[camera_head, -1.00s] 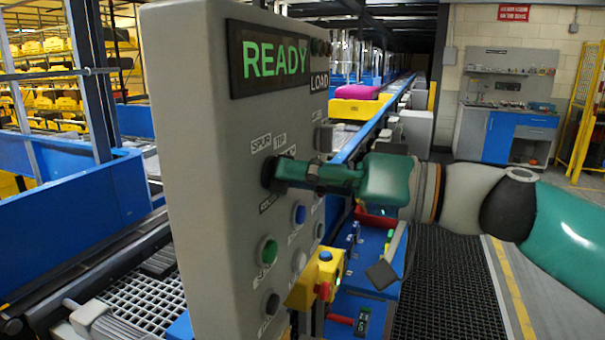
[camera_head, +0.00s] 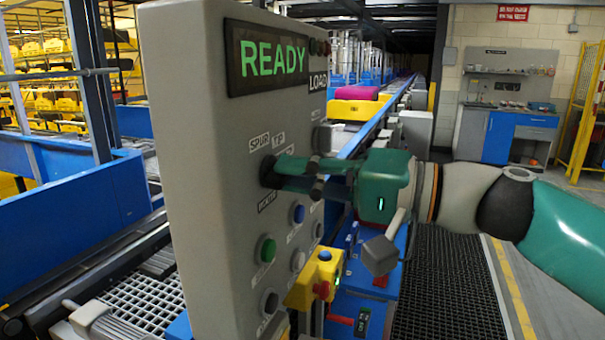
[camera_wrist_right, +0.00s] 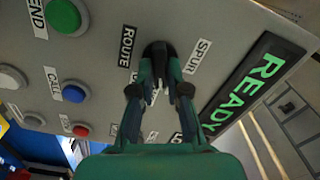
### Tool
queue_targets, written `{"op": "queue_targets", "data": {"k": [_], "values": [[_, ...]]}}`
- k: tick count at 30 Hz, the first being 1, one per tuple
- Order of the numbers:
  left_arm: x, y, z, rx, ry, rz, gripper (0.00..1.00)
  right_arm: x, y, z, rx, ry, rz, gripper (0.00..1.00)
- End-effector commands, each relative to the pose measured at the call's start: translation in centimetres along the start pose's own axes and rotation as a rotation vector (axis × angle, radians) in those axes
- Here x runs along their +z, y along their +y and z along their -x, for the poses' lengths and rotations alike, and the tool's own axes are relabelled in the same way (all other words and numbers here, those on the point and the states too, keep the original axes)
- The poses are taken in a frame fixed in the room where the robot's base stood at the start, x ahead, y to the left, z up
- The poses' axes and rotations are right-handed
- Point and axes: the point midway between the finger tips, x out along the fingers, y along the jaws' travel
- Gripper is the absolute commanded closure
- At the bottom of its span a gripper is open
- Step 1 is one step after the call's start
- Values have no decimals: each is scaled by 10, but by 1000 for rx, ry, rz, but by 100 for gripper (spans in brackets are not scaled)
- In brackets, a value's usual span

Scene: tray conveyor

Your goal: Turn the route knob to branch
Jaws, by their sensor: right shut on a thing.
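The route knob (camera_head: 268,171) is a dark knob on the grey control panel (camera_head: 205,120), with a ROUTE label below it and SPUR and other labels above it. In the right wrist view the knob (camera_wrist_right: 158,50) shows between the fingertips, beside the ROUTE and SPUR labels. My right gripper (camera_head: 280,172) comes in from the right and is shut on the knob. The fingers hide part of it, and I cannot read which label it points to. My left gripper is not in view.
The panel display (camera_head: 272,60) reads READY in green. A green button (camera_head: 266,250), a blue button (camera_head: 298,213) and other buttons sit below the knob. A yellow box (camera_head: 318,280) with a red button is at the panel's lower right. A conveyor carries a yellow tray (camera_head: 352,110) behind.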

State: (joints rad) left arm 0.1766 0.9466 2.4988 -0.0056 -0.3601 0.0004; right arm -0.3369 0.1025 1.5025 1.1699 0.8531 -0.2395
Motion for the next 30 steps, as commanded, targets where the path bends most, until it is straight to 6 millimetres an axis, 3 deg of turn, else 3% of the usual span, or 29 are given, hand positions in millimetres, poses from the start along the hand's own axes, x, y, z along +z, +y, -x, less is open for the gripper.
{"op": "queue_targets", "data": {"k": [9, 25, 26, 30], "values": [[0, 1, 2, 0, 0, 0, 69, 0, 2, 0, 2, 1, -147, 100], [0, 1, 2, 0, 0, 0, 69, 0, 3, 0, 4, 2, -175, 100], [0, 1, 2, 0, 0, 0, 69, 0, 3, 0, 4, 2, -174, 81], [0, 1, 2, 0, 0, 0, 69, 0, 2, 1, 3, 2, -174, 60]]}}
